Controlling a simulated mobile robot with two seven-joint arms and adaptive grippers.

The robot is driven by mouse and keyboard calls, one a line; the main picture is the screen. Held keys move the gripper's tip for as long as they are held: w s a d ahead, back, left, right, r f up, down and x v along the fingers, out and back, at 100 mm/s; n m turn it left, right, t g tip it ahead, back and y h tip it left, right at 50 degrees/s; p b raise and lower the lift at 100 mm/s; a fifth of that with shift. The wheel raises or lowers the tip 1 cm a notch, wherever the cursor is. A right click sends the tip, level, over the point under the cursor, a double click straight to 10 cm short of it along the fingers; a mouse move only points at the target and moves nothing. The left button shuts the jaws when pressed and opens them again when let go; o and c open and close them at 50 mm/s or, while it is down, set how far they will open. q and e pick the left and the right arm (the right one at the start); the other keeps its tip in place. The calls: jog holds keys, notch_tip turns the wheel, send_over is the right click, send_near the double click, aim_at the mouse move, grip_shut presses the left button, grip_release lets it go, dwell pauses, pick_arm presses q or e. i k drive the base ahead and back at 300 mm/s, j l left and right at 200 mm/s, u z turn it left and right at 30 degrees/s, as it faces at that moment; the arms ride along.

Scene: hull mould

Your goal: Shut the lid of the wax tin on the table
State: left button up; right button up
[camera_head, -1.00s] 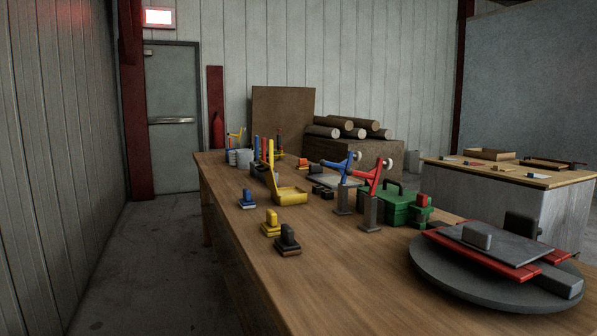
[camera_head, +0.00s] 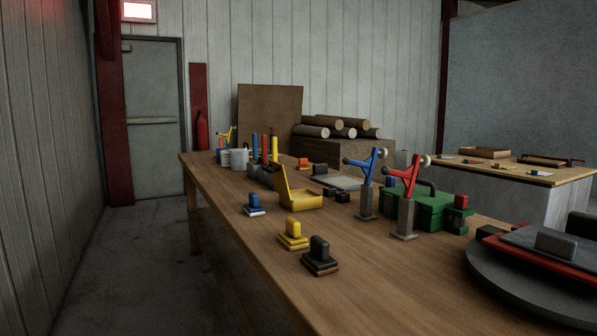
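A yellow box with its lid raised (camera_head: 301,200), which looks like the wax tin, stands on the wooden table (camera_head: 400,278) near the middle of the view. Its lid stands up steeply at the left side of the tray. Neither of my grippers shows in the head view.
Blue, yellow and black handled blocks (camera_head: 320,256) stand near the tin along the left table edge. Blue and red tools on stands (camera_head: 405,215), a green box (camera_head: 432,206) and a round grey turntable (camera_head: 500,290) are to the right. Floor left of the table is clear.

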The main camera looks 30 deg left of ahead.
aim_at(277, 170)
jog(key=j+z, duration=0.3)
jog(key=j, duration=0.25)
jog(key=j+z, duration=0.25)
jog(key=j, duration=0.25)
jog(key=j+z, duration=0.25)
jog(key=j, duration=0.9)
